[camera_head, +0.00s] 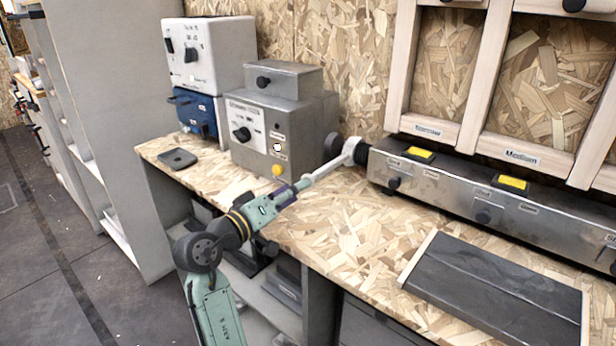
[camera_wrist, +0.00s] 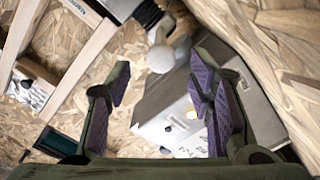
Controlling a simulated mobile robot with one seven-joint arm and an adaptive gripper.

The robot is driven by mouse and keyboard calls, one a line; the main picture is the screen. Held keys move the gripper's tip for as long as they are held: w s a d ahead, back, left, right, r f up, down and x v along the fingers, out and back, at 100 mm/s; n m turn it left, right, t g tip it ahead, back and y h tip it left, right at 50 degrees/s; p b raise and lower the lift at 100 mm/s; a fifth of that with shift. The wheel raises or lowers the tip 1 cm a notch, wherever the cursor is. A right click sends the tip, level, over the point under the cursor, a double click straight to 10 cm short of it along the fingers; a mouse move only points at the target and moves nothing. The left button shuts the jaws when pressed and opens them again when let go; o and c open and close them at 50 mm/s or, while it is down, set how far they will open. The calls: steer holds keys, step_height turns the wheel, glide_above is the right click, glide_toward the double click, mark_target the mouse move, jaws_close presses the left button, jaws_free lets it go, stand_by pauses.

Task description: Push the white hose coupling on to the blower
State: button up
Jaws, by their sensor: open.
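The white hose coupling (camera_head: 351,147) shows in the head view as a pale rounded end beside a short black hose (camera_head: 361,154). In the wrist view the coupling (camera_wrist: 160,58) is a white round shape ahead of my fingers. The grey blower box (camera_head: 262,130), with a knob and yellow button, stands to its left; a grey box (camera_wrist: 150,108) in the wrist view looks like it. My gripper (camera_head: 303,184) reaches up toward the coupling. In the wrist view my gripper (camera_wrist: 161,84) is open, with nothing visible between its purple pads. The blower's port is not clearly visible.
A long metal unit (camera_head: 440,185) with knobs and yellow labels runs along the wall. A dark panel (camera_head: 500,290) lies at the front right of the bench (camera_head: 345,225). A white-and-blue machine (camera_head: 208,55) stands at the back left. The middle of the bench is clear.

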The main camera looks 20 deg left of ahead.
steer(key=p+x, duration=0.1)
steer(key=x, duration=0.5)
steer(key=shift+a, duration=0.1)
steer(key=shift+c, duration=0.3)
jaws_close()
stand_by(0.4)
